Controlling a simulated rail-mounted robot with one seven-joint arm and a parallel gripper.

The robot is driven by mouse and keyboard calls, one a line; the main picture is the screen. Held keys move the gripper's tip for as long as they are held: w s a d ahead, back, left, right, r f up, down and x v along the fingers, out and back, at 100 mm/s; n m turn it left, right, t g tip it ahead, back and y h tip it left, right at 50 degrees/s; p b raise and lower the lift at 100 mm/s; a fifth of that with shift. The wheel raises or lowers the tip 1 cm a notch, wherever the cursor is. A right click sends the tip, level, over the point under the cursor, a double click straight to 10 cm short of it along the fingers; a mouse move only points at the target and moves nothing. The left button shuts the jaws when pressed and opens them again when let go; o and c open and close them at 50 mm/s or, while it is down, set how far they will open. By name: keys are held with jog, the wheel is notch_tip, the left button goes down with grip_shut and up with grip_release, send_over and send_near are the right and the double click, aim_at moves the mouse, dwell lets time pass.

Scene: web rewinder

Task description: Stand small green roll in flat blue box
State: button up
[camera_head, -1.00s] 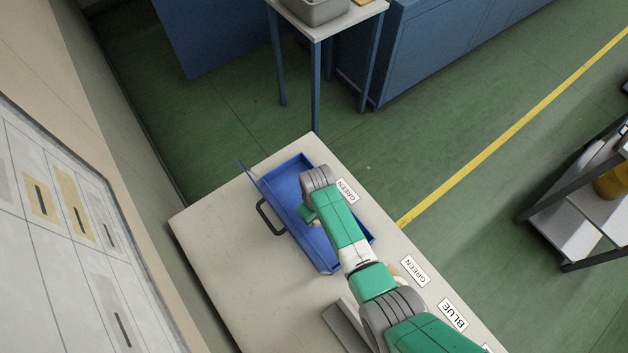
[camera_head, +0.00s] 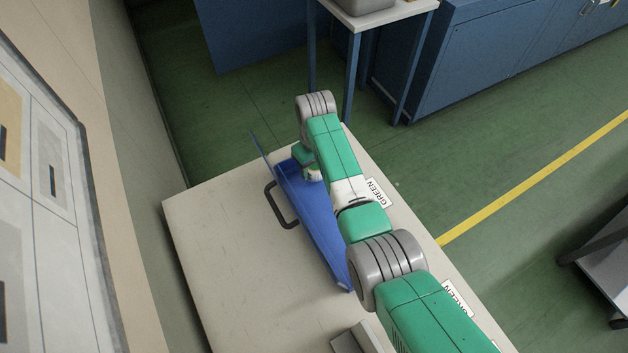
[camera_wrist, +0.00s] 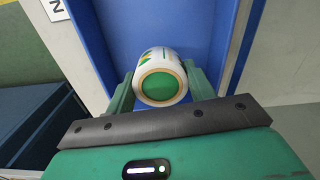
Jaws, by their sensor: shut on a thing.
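The small green roll (camera_wrist: 160,82) shows in the wrist view, with a green end face, a tan ring and a white side with green and yellow marks. My gripper (camera_wrist: 162,90) is shut on it, one finger on each side. The flat blue box (camera_head: 315,218) lies open on the table, with a black handle on its left side.
The pale table (camera_head: 225,245) is bare left of the box. A GREEN label (camera_head: 376,192) lies right of it, beside my arm. A grey block (camera_head: 357,338) sits near the front. A side table (camera_head: 375,17) with a metal tray stands beyond.

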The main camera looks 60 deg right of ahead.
aim_at(314, 170)
jog(key=shift+w+d, duration=0.1)
jog(key=shift+d, duration=0.05)
jog(key=shift+w+d+f+b, duration=0.2)
jog(key=shift+w+f+b, duration=0.1)
jog(key=shift+b, duration=0.6)
notch_tip(314, 170, down, 3)
jog(key=b, duration=0.3)
jog(key=shift+f, duration=0.15)
jog(key=shift+s, duration=0.15)
jog(key=shift+r, duration=0.2)
jog(key=o, duration=0.6)
jog(key=shift+f, duration=0.2)
jog(key=shift+c, duration=0.2)
jog(key=o, duration=0.4)
